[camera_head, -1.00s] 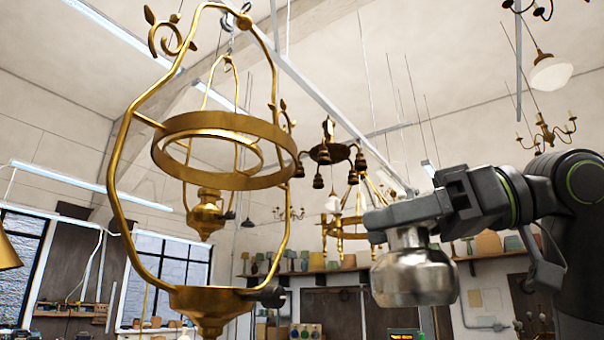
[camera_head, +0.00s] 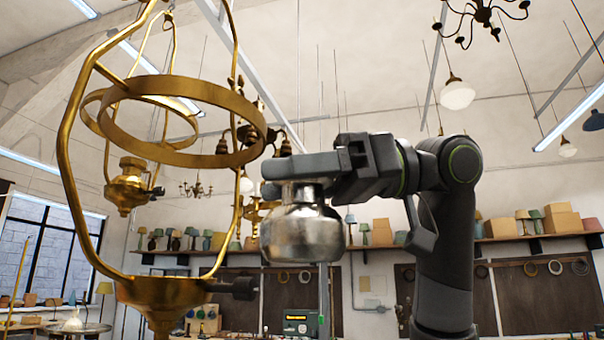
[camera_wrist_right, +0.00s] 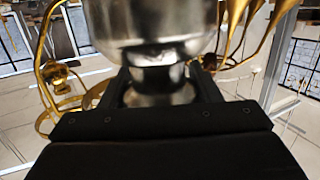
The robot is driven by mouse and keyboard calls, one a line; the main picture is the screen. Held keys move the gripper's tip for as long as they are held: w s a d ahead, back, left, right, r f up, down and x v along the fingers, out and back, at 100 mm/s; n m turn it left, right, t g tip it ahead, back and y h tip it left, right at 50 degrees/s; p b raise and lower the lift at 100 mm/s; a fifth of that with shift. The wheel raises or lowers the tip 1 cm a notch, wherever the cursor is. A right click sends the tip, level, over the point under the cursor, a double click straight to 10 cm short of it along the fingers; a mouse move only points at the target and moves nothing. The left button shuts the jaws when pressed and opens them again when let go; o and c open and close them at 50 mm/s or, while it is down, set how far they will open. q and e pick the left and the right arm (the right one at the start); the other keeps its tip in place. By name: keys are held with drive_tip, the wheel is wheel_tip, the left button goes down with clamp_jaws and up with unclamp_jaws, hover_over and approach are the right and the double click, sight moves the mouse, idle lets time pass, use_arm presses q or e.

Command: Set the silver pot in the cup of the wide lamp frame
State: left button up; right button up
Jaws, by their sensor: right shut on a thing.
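The silver pot (camera_head: 302,228) hangs upright in my right gripper (camera_head: 290,172), whose fingers are shut on its narrow neck. In the right wrist view the pot (camera_wrist_right: 155,22) fills the top middle, with its neck between the dark fingers (camera_wrist_right: 163,85). The wide lamp frame (camera_head: 66,165) is the large brass one at the left, with a broad ring and curved side bars. Its cup (camera_head: 165,295) sits at the bottom, below and left of the pot. The pot is apart from the cup, to the right of the frame's right bar in the picture. My left gripper is not in view.
A smaller brass lamp frame (camera_head: 130,185) hangs behind the wide one. A dark knob (camera_head: 233,288) sticks out right from the cup. A dark chandelier (camera_head: 483,14) and a white globe lamp (camera_head: 457,95) hang higher up. A wall shelf (camera_head: 520,238) holds lampshades and boxes.

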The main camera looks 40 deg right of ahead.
drive_tip(key=w+a, duration=0.1)
drive_tip(key=w, duration=0.1)
drive_tip(key=w+a, duration=0.2)
drive_tip(key=shift+a+p, duration=0.25)
drive_tip(key=shift+p, duration=0.15)
drive_tip(key=w+a, duration=0.2)
drive_tip(key=w+a+f, duration=0.1)
drive_tip(key=w+a, duration=0.1)
drive_tip(key=w, duration=0.1)
drive_tip(key=w+a+f+p, duration=0.1)
drive_tip(key=w+a, duration=0.1)
drive_tip(key=w, duration=0.1)
drive_tip(key=shift+w+a+f, duration=0.15)
drive_tip(key=shift+w+a, duration=0.1)
drive_tip(key=shift+a, duration=0.1)
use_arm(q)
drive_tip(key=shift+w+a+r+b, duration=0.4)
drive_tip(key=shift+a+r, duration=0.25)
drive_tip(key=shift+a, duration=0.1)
use_arm(e)
drive_tip(key=shift+d+f, duration=0.1)
drive_tip(key=shift+f, duration=0.45)
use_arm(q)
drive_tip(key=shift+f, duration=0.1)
use_arm(e)
drive_tip(key=shift+f, duration=0.2)
drive_tip(key=o, duration=1.2)
drive_tip(key=shift+s, duration=0.1)
